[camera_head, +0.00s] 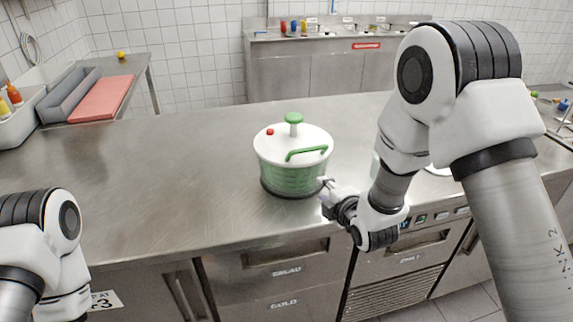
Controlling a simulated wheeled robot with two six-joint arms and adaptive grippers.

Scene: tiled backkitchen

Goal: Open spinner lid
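The salad spinner (291,179) stands upright on the steel counter, with a green slatted body and a dark base. Its white lid (285,140) is seated on top. The lid has a green knob (293,118), a green curved handle (306,153) and a small red button (270,131). My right gripper (325,187) is at the spinner's lower right side, at or very near its wall; I cannot tell if it touches. Its fingers are small and partly blurred together, so its opening is unclear. My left arm shows at the lower left, but its gripper is out of view.
The steel counter (150,170) is bare to the left of the spinner. A white dish (437,171) is partly hidden behind my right arm. Drawers (275,270) are below the counter's front edge. A red cutting board (103,98) lies on a side table at the back left.

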